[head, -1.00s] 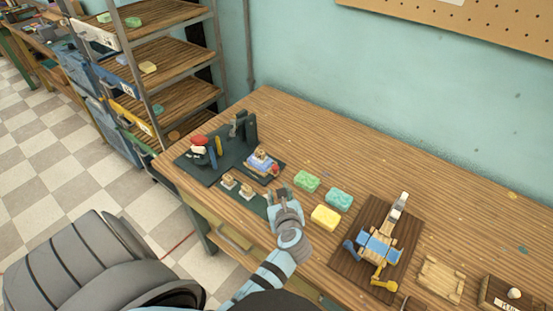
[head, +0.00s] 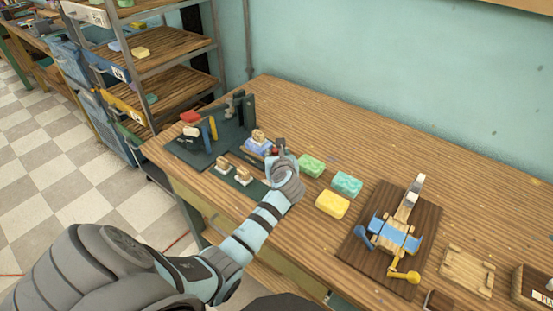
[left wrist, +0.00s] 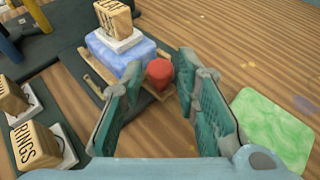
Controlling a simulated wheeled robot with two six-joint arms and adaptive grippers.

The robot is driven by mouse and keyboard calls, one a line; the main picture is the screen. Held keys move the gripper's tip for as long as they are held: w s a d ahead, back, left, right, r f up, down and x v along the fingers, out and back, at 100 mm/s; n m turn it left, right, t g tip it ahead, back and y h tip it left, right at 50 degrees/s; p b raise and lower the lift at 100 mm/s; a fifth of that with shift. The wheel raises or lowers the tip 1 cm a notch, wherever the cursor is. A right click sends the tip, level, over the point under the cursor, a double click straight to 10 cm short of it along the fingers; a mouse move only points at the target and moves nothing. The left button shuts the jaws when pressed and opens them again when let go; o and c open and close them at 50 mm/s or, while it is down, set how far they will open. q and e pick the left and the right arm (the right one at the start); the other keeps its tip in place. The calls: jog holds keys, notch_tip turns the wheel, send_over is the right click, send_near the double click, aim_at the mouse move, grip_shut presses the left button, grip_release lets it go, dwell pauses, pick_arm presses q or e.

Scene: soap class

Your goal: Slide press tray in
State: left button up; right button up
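The press tray (left wrist: 97,88) carries a blue soap block (left wrist: 112,52) with a wooden stamp block (left wrist: 115,16) on a pale base on top. A red knob (left wrist: 159,73) is at its near end. In the head view the soap (head: 257,147) sits on a dark mat in front of the dark upright press (head: 243,112). My left gripper (head: 279,152) is at the knob end. In the left wrist view its fingers (left wrist: 160,90) are spread, with the knob between and just beyond the tips; I cannot tell whether they touch it. My right gripper is not in view.
Two stamp blocks (head: 243,177) stand on a dark strip in front. Green (head: 311,166), teal (head: 346,184) and yellow (head: 332,205) soaps lie to the right. A blue-and-wood device on a brown board (head: 362,247) is further right. A shelf rack (head: 174,55) stands left.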

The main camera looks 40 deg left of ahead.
aim_at(263, 143)
pick_arm(q)
grip_shut()
jog(key=shift+a+r, duration=0.1)
jog(key=shift+a+r+p, duration=0.15)
jog(key=shift+a+p, duration=0.2)
jog(key=shift+p, duration=0.05)
jog(key=a+p, duration=0.2)
jog(key=a, duration=0.2)
jog(key=shift+r, duration=0.2)
jog(key=a, duration=0.7)
jog(key=shift+s+a+f+p, duration=0.15)
jog(key=shift+f+p, duration=0.2)
jog(key=shift+r, duration=0.1)
grip_release()
jog(key=shift+a, duration=0.2)
